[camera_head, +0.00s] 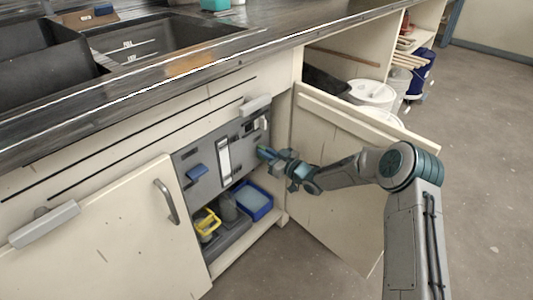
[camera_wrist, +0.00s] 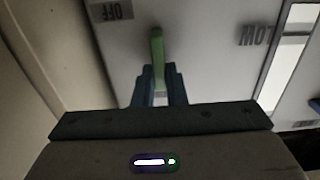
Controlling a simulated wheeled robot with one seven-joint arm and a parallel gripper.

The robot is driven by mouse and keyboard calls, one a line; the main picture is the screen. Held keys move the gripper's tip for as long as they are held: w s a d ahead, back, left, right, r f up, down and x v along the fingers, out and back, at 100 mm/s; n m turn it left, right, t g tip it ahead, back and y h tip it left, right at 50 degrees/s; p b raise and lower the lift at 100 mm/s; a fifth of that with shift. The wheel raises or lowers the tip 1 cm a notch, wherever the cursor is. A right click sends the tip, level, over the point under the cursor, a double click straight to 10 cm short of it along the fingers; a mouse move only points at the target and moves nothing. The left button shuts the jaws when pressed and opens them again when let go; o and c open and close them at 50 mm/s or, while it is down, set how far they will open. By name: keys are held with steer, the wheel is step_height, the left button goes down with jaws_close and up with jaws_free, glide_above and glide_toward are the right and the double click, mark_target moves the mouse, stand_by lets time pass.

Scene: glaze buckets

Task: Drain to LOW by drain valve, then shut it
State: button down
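A grey panel (camera_head: 198,150) is set inside the open cabinet under the sink. It carries a tall white sight gauge (camera_head: 224,157), whose edge shows beside the word LOW in the wrist view (camera_wrist: 290,62). I cannot tell the liquid level. A green lever (camera_wrist: 157,45) stands out from the panel near an OFF label (camera_wrist: 112,11). My gripper (camera_wrist: 159,88) has its blue fingers close together on either side of the lever, seemingly shut on it. In the head view my gripper (camera_head: 264,152) is at the panel's right side and hides the lever. A blue handle (camera_head: 196,172) is on the panel's left.
A blue bin (camera_head: 252,200) and a yellow item (camera_head: 207,224) sit on the cabinet floor below. The open right door (camera_head: 335,190) stands beside and behind my arm. A left door (camera_head: 110,235) has a curved handle. White buckets (camera_head: 371,94) are farther right.

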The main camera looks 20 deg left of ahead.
steer(key=shift+m, duration=0.4)
steer(key=m+p, duration=0.1)
steer(key=m, duration=0.4)
steer(key=w+f+m+p, duration=0.1)
steer(key=m, duration=0.5)
steer(key=m+p, duration=0.1)
steer(key=m, duration=0.5)
steer(key=shift+w+d+f, duration=0.2)
steer(key=shift+d+f, duration=0.05)
steer(key=shift+d, duration=0.05)
steer(key=shift+m, duration=0.3)
steer(key=c, duration=1.5)
jaws_free()
steer(key=shift+o, duration=0.2)
